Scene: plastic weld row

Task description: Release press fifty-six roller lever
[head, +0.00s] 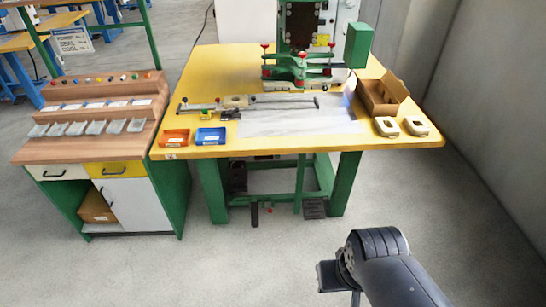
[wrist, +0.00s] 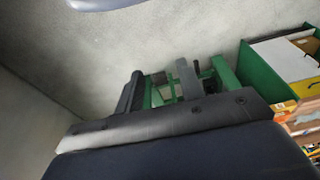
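A green press (head: 299,68) with red knobs stands at the back of a yellow table (head: 245,60). I see no readable number on it. I cannot tell which part is the roller lever. A thin dark bar with an upright end (head: 285,100) lies on the table in front of the press. Under the table hang a black lever (head: 254,213) and a black pedal (head: 315,208). My gripper (head: 338,287) is at the lower right in the head view, well apart from the press. In the wrist view its two dark fingers (wrist: 160,75) stand apart with nothing between them.
An orange tray (head: 174,138), a blue tray (head: 210,137), an open cardboard box (head: 380,97) and two pale parts (head: 401,126) are on the table. A wooden-topped cabinet (head: 100,135) stands left. A grey wall (head: 490,90) bounds the right. The floor in front is clear.

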